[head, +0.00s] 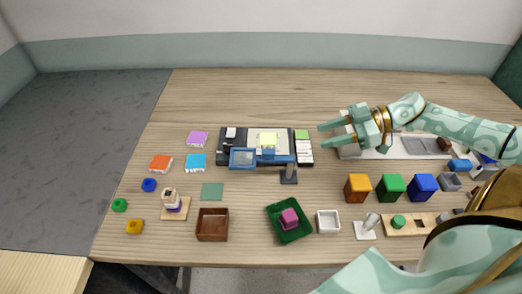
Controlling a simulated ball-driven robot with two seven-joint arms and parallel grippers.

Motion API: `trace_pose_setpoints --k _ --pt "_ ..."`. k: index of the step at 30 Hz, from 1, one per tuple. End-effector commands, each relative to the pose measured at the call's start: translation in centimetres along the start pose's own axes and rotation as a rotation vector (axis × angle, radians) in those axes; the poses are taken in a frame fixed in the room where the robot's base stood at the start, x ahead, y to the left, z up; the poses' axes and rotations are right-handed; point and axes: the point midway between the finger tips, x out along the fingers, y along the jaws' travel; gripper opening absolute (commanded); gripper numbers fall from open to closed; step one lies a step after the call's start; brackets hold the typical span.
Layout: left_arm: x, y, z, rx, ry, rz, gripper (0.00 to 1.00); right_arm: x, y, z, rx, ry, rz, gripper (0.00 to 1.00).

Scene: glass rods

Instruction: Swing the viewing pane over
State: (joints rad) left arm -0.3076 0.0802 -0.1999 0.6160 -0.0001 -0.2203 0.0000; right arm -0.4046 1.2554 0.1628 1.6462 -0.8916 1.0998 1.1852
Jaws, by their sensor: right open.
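The viewing pane looks to be the small blue-framed panel (243,158) at the front left of a dark flat device (226,147) in the middle of the table. A blue bar runs from it to the right along the device's front. A pale sheet and a yellow block (268,140) are on the device behind the bar. My right gripper (322,137) is open, its fingers pointing left, just right of the device and apart from the pane. Nothing shows between its fingers. My left gripper is not in view.
A dark upright piece (289,175) stands at the device's front right. Orange (358,187), green (391,187) and blue (423,187) boxes stand in front of my right arm. A brown tray (212,224) and green tray (288,235) lie near the front. The table's back is clear.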

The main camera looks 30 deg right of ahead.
Motion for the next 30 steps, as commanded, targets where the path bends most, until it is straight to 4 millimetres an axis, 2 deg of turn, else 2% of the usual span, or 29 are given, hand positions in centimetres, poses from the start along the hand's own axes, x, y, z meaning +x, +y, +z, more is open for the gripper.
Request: trace_pose_setpoints --k 1,5,8,15,21,25,30 --pt "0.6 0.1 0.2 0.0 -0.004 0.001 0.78 0.4 0.0 0.6 0.002 -0.002 -0.002 0.42" --pt "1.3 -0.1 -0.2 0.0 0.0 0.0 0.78 1.5 0.0 0.7 0.001 0.0 -0.003 0.42" --pt "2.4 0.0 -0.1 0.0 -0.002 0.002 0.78 3.5 0.0 0.8 -0.001 0.001 -0.003 0.42" --pt "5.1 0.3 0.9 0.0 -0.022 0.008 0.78 9.7 0.1 0.8 0.0 0.004 -0.003 0.42" --pt "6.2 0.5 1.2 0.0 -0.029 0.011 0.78 13.9 0.0 0.5 -0.001 0.004 -0.002 0.42" --pt "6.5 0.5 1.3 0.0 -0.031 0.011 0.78 15.6 0.0 0.4 0.001 0.003 -0.001 0.42" --pt "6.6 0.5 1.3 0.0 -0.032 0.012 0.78 16.5 0.0 0.4 0.0 0.0 -0.001 0.42"
